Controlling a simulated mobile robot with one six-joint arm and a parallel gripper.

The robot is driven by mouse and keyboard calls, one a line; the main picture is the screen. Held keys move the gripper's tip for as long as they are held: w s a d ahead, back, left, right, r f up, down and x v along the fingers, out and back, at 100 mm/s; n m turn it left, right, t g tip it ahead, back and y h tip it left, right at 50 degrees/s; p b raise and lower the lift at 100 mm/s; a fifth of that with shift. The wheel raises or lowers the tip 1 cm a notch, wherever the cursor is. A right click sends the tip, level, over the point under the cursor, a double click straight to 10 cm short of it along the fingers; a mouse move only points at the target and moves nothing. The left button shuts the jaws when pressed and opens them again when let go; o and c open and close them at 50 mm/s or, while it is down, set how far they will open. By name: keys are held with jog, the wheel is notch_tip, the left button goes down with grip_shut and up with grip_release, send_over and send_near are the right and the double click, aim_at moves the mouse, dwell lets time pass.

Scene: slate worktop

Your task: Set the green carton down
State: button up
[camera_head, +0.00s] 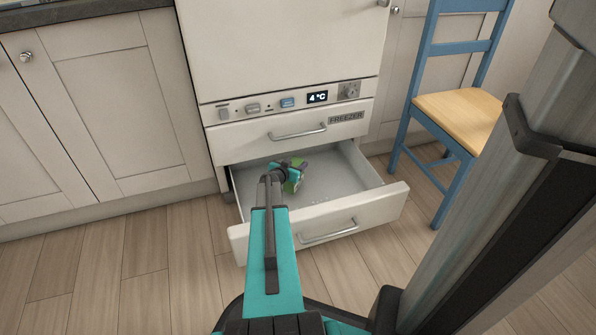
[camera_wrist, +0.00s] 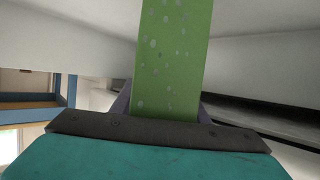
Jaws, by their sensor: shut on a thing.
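The green carton (camera_wrist: 172,60) stands out in the middle of the wrist view, pale-speckled, between the fingers of my gripper (camera_wrist: 160,108). In the head view a small green part of the carton (camera_head: 291,184) shows beside my gripper (camera_head: 298,168), which is shut on it. Both are over or inside the open lower drawer (camera_head: 340,176), towards its left side. My wrist and arm hide much of the carton. I cannot tell whether the carton touches the drawer floor.
The drawer front (camera_head: 385,207) with its handle juts out over the wooden floor. The closed freezer-labelled front (camera_head: 250,143) is above. A blue chair (camera_head: 462,115) with a wooden seat stands at the right. The drawer's right part looks empty.

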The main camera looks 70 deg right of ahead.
jog(key=shift+f+b, duration=0.8)
jog(key=shift+f, duration=0.9)
jog(key=shift+f+b, duration=0.15)
jog(key=shift+b, duration=0.15)
jog(key=o, duration=1.3)
jog(key=shift+r+p, duration=0.2)
jog(key=shift+p, duration=0.2)
jog(key=shift+p+v, duration=1.05)
jog(key=shift+v, duration=4.95)
